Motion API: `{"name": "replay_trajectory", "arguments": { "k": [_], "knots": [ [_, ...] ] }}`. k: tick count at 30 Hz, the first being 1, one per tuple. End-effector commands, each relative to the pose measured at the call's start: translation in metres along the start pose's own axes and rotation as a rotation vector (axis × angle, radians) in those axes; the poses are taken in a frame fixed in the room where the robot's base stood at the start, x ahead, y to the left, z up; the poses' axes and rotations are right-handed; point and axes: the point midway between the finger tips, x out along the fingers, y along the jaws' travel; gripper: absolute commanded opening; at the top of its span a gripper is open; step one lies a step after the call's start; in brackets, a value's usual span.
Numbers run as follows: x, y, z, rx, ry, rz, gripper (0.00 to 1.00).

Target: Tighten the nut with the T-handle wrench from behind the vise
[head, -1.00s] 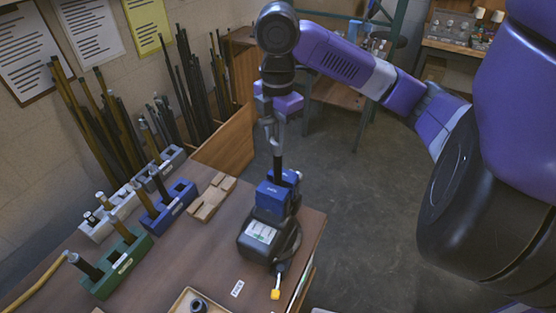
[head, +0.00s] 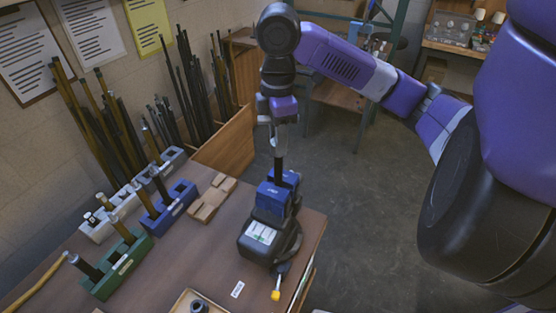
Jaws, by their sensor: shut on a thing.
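The vise (head: 262,235) stands near the table's right edge, with blue jaws (head: 275,198) and a dark body with a white label. Its yellow-tipped handle (head: 276,294) points to the front. My gripper (head: 279,145) points down directly above the jaws. It is shut on what looks like the T-handle wrench, mostly hidden by the fingers. A dark upright shaft (head: 278,170) runs from below the fingers to the jaws. I cannot tell where wrench ends and clamped part begins. The nut is too small or hidden to see.
A wooden block (head: 212,199) lies left of the vise. A tray (head: 188,300) with a dark ring is at the front. Long rods stand behind the table.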

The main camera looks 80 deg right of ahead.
Motion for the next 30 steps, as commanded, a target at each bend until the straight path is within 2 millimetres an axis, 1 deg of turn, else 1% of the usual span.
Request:
{"name": "replay_trajectory", "arguments": {
  "k": [4,11,30],
  "knots": [
    [0.002,-0.001,0.000,-0.067,-0.001,-0.004,0.00],
    [0.001,-0.001,0.000,-0.066,-0.001,-0.004,0.00],
    [-0.023,0.000,0.000,-0.065,-0.001,-0.001,0.00]
  ]
}}
